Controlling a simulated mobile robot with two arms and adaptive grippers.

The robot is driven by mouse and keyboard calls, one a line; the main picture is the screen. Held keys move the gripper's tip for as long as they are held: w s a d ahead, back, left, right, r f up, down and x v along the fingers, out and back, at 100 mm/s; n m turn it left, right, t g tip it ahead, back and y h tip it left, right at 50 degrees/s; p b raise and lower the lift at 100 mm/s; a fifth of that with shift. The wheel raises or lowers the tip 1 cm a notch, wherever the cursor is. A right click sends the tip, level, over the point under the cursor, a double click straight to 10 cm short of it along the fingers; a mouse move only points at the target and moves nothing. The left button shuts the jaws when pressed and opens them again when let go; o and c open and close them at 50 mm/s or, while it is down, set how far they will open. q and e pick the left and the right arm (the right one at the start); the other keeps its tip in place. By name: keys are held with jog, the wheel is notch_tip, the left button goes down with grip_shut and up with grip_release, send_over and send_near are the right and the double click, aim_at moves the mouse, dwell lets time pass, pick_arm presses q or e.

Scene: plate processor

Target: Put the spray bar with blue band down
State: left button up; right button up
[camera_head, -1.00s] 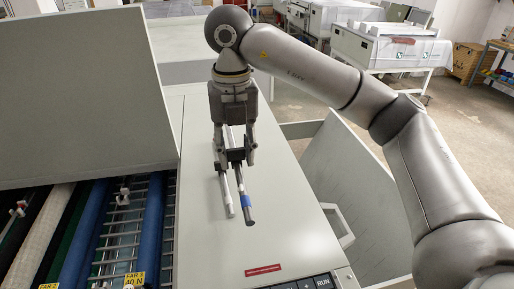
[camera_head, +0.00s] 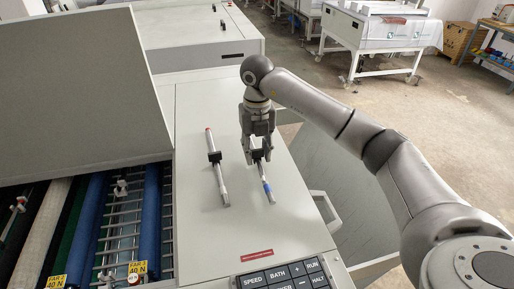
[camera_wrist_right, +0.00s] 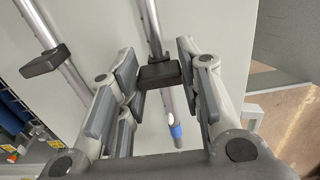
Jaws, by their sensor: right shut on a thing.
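The spray bar with blue band (camera_head: 268,190) is a thin grey tube with a black block at its middle. My right gripper (camera_head: 257,150) points down over it and is shut on its black block. In the right wrist view the black block (camera_wrist_right: 159,74) sits between the fingers of my right gripper (camera_wrist_right: 157,80), with the blue band (camera_wrist_right: 176,132) below it. The bar is at or close above the light grey cover (camera_head: 235,225); I cannot tell whether it touches. My left gripper is not in view.
A second spray bar (camera_head: 220,180) with a red end and black block lies to the left, roughly parallel and apart. It also shows in the right wrist view (camera_wrist_right: 72,77). A keypad (camera_head: 285,277) is at the cover's front edge. Open rollers (camera_head: 150,215) lie left; a handle (camera_head: 326,212) is right.

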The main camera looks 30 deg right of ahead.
jog(key=shift+f, duration=0.45)
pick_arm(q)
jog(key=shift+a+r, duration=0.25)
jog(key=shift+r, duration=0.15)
pick_arm(e)
jog(key=shift+a, duration=0.1)
jog(key=shift+f, duration=0.1)
jog(key=shift+f, duration=0.15)
jog(key=o, duration=1.1)
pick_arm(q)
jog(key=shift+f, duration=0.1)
